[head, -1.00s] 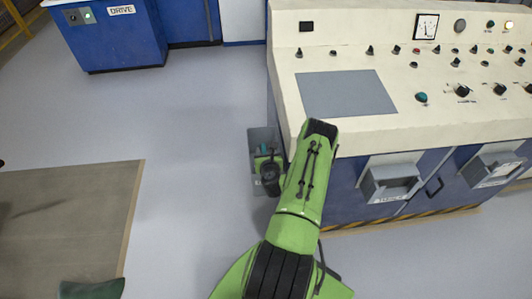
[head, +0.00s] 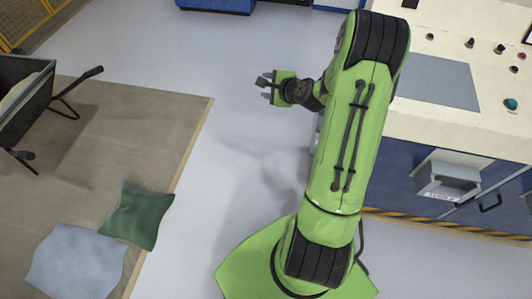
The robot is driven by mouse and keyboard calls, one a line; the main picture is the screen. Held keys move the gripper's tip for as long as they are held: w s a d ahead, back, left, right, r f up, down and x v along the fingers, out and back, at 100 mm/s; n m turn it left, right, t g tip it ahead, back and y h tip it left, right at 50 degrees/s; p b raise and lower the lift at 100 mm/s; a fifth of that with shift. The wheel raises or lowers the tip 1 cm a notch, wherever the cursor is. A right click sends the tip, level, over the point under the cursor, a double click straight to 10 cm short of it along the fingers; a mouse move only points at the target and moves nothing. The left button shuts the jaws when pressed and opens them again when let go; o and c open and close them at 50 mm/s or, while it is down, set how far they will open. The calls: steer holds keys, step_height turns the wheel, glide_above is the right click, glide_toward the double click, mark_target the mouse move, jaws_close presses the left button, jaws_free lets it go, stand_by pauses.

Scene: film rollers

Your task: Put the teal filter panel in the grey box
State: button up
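My gripper (head: 264,88) is at the upper middle, pointing left over the bare floor, left of the console. Its two dark fingers look apart, with nothing seen between them. I cannot make out the teal filter panel in the current view. The grey box at the console's left foot, seen earlier, does not show now; my arm covers part of that area.
The cream and blue console (head: 500,130) stands on the right, with a grey tray (head: 447,180) on its front. A wheelbarrow (head: 25,110), a green cushion (head: 138,215) and a pale blue cushion (head: 75,262) are on the left. Floor between is clear.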

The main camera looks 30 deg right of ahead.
steer(key=s+a+r+n+g+y, duration=0.15)
steer(key=s+a+r+n, duration=0.25)
steer(key=a+r+n, duration=0.6)
steer(key=s+a+r+n+g+h, duration=0.1)
steer(key=s+a+r+n+g, duration=0.3)
steer(key=s+a+n, duration=0.7)
steer(key=s+r+n, duration=0.2)
steer(key=s, duration=1.2)
steer(key=shift+d+h, duration=0.35)
steer(key=shift+d, duration=0.1)
